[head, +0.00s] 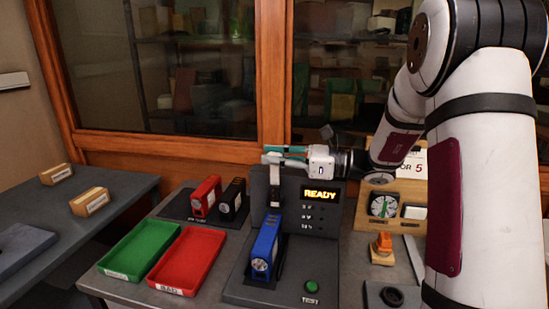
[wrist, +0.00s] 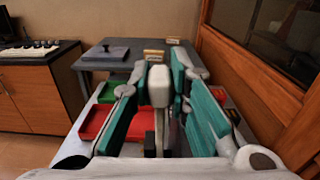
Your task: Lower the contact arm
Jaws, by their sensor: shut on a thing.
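The contact arm (head: 275,178) is a light grey piece on the dark test stand (head: 258,186), upright above the blue unit (head: 265,243). My gripper (head: 271,155) reaches in from the right at the top of the contact arm. In the wrist view the pale top of the contact arm (wrist: 160,86) sits between the teal fingers of my gripper (wrist: 164,72), which are shut on it. The blue unit stands in the stand's cradle below. The contact arm's pivot is not clear to see.
The display (head: 320,194) reads READY, and a green button (head: 312,286) is at the stand's front. Left are a green tray (head: 140,250), a red tray (head: 187,258), and a red unit (head: 205,196) beside a black one (head: 233,199). A wood-framed cabinet stands behind.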

